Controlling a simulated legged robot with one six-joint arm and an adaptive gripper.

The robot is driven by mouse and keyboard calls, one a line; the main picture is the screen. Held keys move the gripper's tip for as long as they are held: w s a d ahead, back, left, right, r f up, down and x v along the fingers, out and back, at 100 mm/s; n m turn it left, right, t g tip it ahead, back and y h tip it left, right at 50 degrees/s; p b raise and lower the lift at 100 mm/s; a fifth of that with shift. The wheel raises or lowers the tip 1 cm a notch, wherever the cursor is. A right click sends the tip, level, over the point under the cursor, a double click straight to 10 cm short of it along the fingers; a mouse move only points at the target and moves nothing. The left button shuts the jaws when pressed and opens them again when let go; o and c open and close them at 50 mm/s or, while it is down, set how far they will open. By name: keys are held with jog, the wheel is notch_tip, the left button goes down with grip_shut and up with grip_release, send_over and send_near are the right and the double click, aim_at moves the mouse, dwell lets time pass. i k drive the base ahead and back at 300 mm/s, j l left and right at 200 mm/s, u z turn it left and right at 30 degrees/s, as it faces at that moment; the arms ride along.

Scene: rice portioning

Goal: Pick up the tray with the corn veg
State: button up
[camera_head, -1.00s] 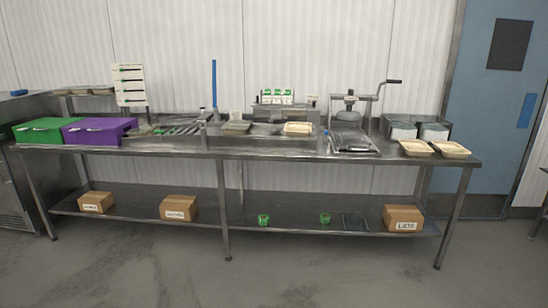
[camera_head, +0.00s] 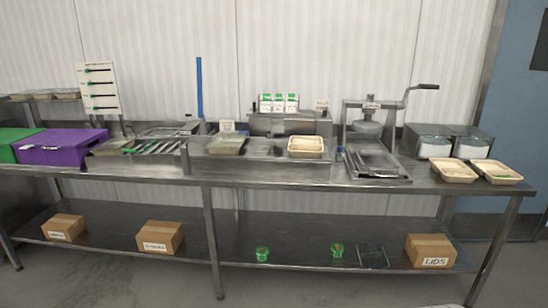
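Two light tan trays stand at the right end of the steel table (camera_head: 300,180). The left one (camera_head: 453,170) looks pale inside, and the right one (camera_head: 497,172) shows a little green at its right side. A third tan tray (camera_head: 305,147) sits in the middle of the table on a raised steel surface. The contents are too small to tell which tray holds corn veg. My gripper is not in view.
A press with a crank handle (camera_head: 375,140) stands left of the two trays, and clear bins (camera_head: 450,140) stand behind them. A purple box (camera_head: 62,148) and green box (camera_head: 14,145) are at the left. The lower shelf holds cardboard boxes (camera_head: 430,250). Floor shows in front.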

aim_at(299, 146)
jog(key=i, duration=1.45)
jog(key=i+z, duration=0.1)
jog(key=i, duration=0.6)
jog(key=i+j+z, duration=0.1)
jog(key=i, duration=0.6)
